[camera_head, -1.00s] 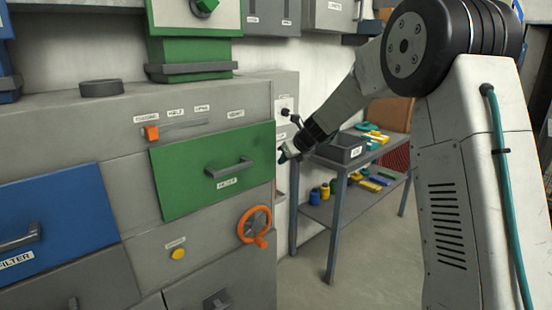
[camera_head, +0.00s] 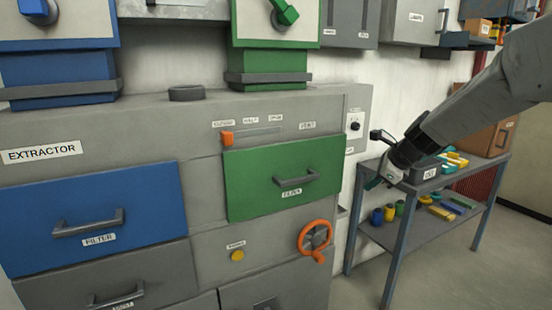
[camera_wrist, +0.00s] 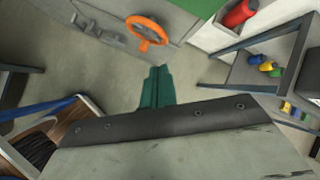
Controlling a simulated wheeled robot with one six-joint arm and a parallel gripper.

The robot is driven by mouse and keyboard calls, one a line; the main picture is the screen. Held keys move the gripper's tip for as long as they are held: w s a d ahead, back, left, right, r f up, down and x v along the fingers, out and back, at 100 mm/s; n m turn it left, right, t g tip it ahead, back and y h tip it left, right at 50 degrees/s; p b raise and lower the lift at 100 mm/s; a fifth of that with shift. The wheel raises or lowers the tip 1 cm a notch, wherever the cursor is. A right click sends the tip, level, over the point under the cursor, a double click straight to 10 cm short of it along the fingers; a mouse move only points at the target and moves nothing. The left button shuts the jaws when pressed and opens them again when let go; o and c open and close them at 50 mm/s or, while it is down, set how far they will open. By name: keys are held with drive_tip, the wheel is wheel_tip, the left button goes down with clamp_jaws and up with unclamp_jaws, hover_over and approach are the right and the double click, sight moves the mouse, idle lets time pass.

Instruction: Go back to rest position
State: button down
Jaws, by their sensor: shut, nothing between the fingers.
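My gripper (camera_head: 372,183) is at the end of my arm on the right of the head view, in front of the shelf table. It is small and partly hidden there by my wrist. In the wrist view the teal fingers of my gripper (camera_wrist: 157,84) lie together, shut and empty, above open floor. They touch nothing that I can see.
The grey cabinet (camera_head: 208,165) fills the left, with a blue drawer (camera_head: 150,200), a green drawer (camera_head: 240,185) and an orange handwheel (camera_head: 316,240). It also shows in the wrist view (camera_wrist: 148,30). A shelf table (camera_head: 400,235) holds several coloured items. Floor at the lower right is clear.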

drive_tip(key=s+a+r+n+g+h, duration=0.1)
drive_tip(key=s+n+g+h, duration=0.1)
drive_tip(key=s+n, duration=0.9)
drive_tip(key=s+a+n+g+h, duration=0.1)
drive_tip(key=s+n, duration=1.1)
drive_tip(key=s, duration=1.9)
drive_tip(key=shift+a+r+g+h, duration=0.15)
drive_tip(key=shift+r+g+h, duration=0.2)
drive_tip(key=shift+g+h, duration=0.3)
drive_tip(key=shift+s, duration=0.1)
